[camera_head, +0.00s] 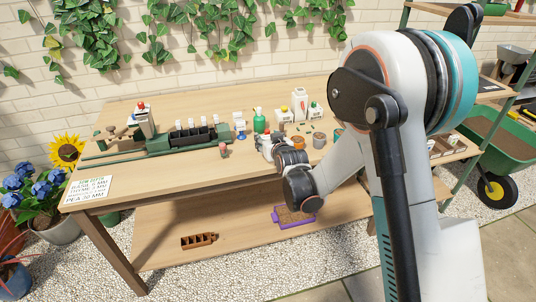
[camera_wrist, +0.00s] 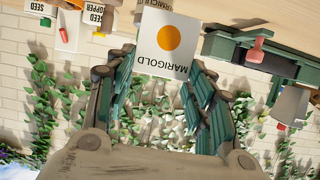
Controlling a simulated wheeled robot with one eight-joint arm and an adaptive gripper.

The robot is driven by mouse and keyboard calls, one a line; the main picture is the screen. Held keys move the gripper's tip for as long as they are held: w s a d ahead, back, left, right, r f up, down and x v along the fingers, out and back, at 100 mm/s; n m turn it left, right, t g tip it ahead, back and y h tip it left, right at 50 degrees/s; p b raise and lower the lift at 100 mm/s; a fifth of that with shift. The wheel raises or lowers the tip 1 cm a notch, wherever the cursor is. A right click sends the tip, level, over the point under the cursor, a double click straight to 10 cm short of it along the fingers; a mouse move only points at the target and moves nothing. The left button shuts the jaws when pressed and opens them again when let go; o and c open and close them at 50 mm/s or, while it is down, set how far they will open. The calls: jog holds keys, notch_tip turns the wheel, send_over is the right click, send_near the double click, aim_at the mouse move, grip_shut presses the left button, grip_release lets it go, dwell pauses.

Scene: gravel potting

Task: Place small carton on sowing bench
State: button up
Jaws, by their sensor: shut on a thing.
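My gripper (camera_wrist: 165,70) is shut on a small white carton (camera_wrist: 152,58) marked MARIGOLD, with an orange disc on its face. In the wrist view the picture is upside down, and the carton sits between the two green fingertips. In the head view my gripper (camera_head: 268,146) is over the middle of the wooden sowing bench (camera_head: 225,175); the carton cannot be made out clearly there. Whether the carton touches the bench top is not clear.
A green rail device with a black trough (camera_head: 192,138) stands on the bench to the left. A green bottle (camera_head: 260,122), white containers (camera_head: 299,105) and small pots (camera_head: 319,140) stand behind and right of my gripper. The front left bench top is mostly clear, apart from a lettered card (camera_head: 88,190).

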jog(key=shift+f+b, duration=0.85)
jog(key=shift+f, duration=1.45)
jog(key=shift+f, duration=0.15)
jog(key=o, duration=1)
jog(key=shift+o, duration=0.2)
